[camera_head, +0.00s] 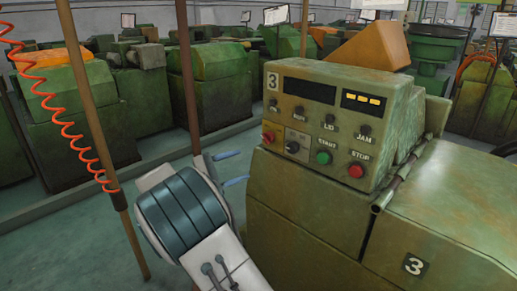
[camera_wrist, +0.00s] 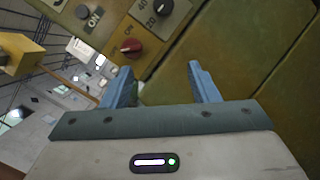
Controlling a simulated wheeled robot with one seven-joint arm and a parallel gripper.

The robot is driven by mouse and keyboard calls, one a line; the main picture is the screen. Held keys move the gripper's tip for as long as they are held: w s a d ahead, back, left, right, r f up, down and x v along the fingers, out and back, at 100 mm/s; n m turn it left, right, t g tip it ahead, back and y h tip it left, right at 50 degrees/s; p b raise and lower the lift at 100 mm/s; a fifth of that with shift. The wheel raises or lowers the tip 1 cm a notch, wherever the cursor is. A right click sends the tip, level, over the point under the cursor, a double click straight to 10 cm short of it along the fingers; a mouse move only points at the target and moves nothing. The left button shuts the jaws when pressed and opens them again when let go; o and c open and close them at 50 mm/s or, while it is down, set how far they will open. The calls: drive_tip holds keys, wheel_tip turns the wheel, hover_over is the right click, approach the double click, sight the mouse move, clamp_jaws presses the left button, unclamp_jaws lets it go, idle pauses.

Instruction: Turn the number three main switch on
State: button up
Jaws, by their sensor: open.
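The number three machine's control panel (camera_head: 311,127) faces me in the head view. At its lower left is a red rotary knob (camera_head: 267,137), apparently the main switch; it also shows in the wrist view (camera_wrist: 131,48) with small lettering beside it. Its on or off position is hard to read. My gripper (camera_head: 234,168) is left of the panel and a little below the knob, with blue fingers apart and empty. In the wrist view the open fingers (camera_wrist: 162,78) lie below and right of the knob, not touching it.
Close beside the red knob is a black dial on a light plate (camera_head: 291,147). A green START button (camera_head: 323,157) and red STOP button (camera_head: 356,170) are further right. A brown post (camera_head: 188,75) and a coiled orange hose (camera_head: 68,125) stand left. Other green machines fill the background.

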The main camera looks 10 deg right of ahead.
drive_tip(key=t+h, duration=0.2)
approach(264, 140)
drive_tip(key=shift+n, duration=0.4)
drive_tip(key=x, duration=0.8)
drive_tip(key=shift+w+d+r, duration=0.1)
drive_tip(key=shift+d, duration=0.05)
drive_tip(key=c, duration=1)
